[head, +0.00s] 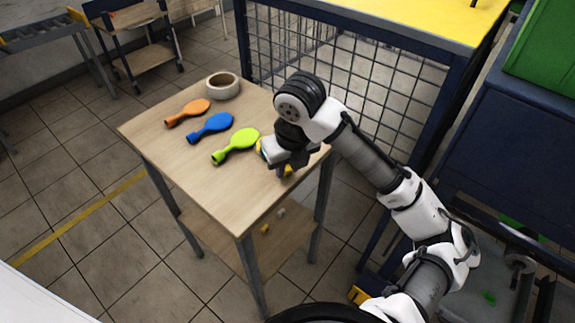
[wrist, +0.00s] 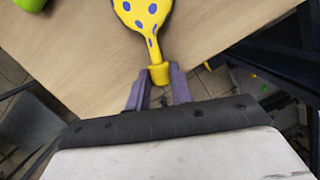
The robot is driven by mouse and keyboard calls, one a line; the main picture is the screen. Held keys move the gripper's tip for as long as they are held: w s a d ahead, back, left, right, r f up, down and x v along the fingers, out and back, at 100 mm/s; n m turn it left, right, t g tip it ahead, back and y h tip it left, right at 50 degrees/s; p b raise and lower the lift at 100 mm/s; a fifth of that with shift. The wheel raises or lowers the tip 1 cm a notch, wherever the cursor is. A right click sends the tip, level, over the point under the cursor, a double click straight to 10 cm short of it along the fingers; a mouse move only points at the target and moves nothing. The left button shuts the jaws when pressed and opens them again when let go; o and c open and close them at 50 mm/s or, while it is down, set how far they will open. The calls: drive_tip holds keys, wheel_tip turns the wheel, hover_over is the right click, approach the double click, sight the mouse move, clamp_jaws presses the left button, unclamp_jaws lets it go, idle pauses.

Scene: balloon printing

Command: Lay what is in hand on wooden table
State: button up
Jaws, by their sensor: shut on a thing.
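My gripper (wrist: 159,90) is shut on the neck of a yellow balloon with blue spots (wrist: 144,14). In the wrist view the balloon's body points away from me, over the wooden table (wrist: 80,50). Whether it touches the top I cannot tell. In the head view my gripper (head: 284,168) is at the right edge of the wooden table (head: 215,190), and only bits of yellow show beside it; the arm hides most of the balloon.
A green balloon (head: 237,146), a blue balloon (head: 211,128) and an orange balloon (head: 188,112) lie in a row on the tabletop. A tape roll (head: 223,86) stands at the back. The front of the top is clear. A mesh-sided yellow-topped bench (head: 420,20) stands behind.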

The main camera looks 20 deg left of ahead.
drive_tip(key=shift+f, duration=0.25)
drive_tip(key=o, duration=0.9)
drive_tip(key=r, duration=0.4)
drive_tip(key=s+d+r, duration=0.1)
drive_tip(key=r, duration=0.7)
drive_tip(key=shift+s+d, duration=0.3)
drive_tip(key=shift+d, duration=0.05)
